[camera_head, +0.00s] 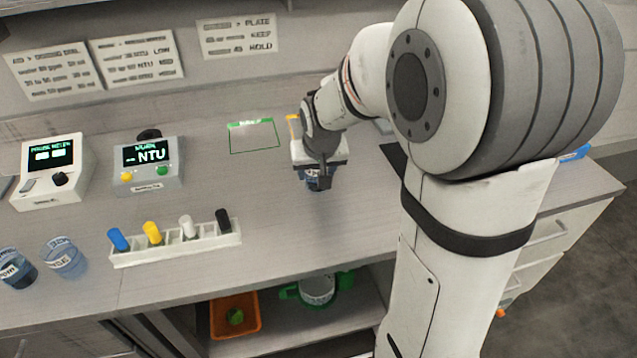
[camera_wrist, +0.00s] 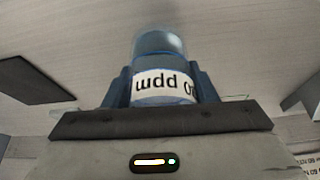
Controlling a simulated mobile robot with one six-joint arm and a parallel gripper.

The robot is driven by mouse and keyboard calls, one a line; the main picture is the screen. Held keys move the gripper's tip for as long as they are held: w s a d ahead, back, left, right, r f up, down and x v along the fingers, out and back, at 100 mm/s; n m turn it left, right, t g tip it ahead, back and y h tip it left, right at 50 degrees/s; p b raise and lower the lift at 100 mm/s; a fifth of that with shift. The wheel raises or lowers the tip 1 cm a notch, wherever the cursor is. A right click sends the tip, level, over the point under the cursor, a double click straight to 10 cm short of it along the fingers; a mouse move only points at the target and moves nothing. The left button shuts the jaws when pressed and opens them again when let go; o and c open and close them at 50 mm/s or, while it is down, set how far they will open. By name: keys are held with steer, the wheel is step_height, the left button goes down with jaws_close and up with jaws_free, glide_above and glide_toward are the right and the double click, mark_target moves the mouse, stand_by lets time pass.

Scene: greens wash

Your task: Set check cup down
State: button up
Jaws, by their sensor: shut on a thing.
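My gripper (camera_head: 318,172) is shut on a small blue cup with a white label. In the wrist view the cup (camera_wrist: 160,60) sits between the two dark fingers, and part of its label reads "ppm" upside down. In the head view the cup (camera_head: 316,183) is mostly hidden by my gripper, over the bench (camera_head: 270,215). I cannot tell whether its base touches the bench. A green-outlined rectangle (camera_head: 254,137) is marked on the bench, to the left of and behind my gripper.
A rack (camera_head: 178,250) of coloured-cap vials stands at front left. Two cups, a dark one (camera_head: 14,268) and a clear blue one (camera_head: 64,258), stand left of it. Two meters (camera_head: 147,166) (camera_head: 52,170) stand at left. The bench between rack and gripper is clear.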

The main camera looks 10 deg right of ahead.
steer(key=shift+s+f, duration=0.1)
steer(key=shift+f, duration=1.95)
steer(key=shift+f, duration=0.2)
steer(key=o, duration=1)
steer(key=shift+r, duration=0.1)
steer(key=shift+o, duration=0.2)
